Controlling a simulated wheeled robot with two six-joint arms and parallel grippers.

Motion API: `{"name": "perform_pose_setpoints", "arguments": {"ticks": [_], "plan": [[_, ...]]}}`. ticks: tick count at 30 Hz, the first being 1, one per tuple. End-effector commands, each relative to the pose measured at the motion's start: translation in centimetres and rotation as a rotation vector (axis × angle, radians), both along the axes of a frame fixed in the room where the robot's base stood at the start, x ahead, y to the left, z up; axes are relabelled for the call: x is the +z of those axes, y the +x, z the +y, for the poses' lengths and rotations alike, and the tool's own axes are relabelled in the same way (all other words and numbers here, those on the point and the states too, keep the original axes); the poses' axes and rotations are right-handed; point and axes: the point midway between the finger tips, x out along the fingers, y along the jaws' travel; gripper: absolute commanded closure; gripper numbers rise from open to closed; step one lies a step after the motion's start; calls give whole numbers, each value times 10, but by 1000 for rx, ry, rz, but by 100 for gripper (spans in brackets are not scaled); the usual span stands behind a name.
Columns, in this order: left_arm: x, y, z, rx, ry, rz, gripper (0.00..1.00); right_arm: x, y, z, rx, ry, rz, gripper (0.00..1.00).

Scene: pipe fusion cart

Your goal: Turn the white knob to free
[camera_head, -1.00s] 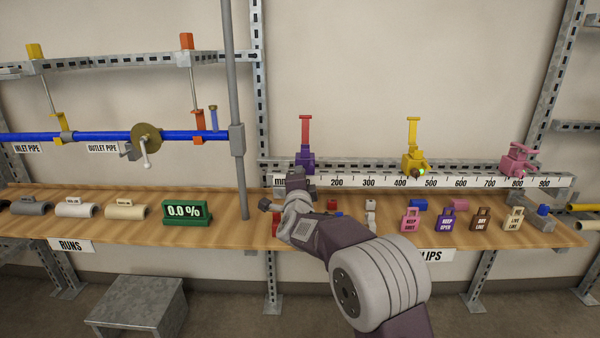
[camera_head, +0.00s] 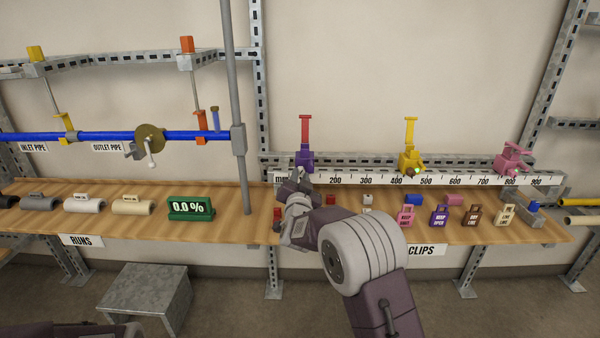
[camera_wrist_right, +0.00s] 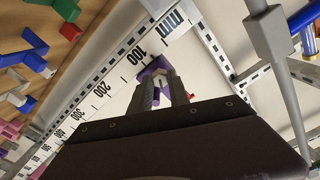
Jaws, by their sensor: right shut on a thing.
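A purple clamp (camera_head: 304,159) with a red upright handle sits on the rail near the low end of the scale. My right gripper (camera_head: 301,178) reaches up to its front from below. In the right wrist view, the fingers of my right gripper (camera_wrist_right: 165,84) are close together against the purple clamp (camera_wrist_right: 150,70). They are shut on the white knob at its front, which the fingers almost wholly hide; its setting cannot be read. My left gripper is out of view.
A yellow clamp (camera_head: 411,160) with a green light and a pink clamp (camera_head: 513,158) stand farther right on the scale rail (camera_head: 385,181). Tags and small blocks lie on the wooden shelf (camera_head: 235,227) below. A grey post (camera_head: 236,100) stands close left.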

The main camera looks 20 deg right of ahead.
Motion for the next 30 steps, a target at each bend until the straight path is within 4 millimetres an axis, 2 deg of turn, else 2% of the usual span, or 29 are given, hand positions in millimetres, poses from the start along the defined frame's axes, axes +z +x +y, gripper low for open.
{"name": "perform_pose_setpoints", "arguments": {"ticks": [3,12,29,30], "plan": [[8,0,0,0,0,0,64,0,0,0,1,-68,25,100],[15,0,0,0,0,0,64,-1,0,0,1,-176,56,100],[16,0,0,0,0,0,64,-2,0,0,1,-206,63,100],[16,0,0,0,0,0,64,-2,0,0,1,-206,63,75]]}}
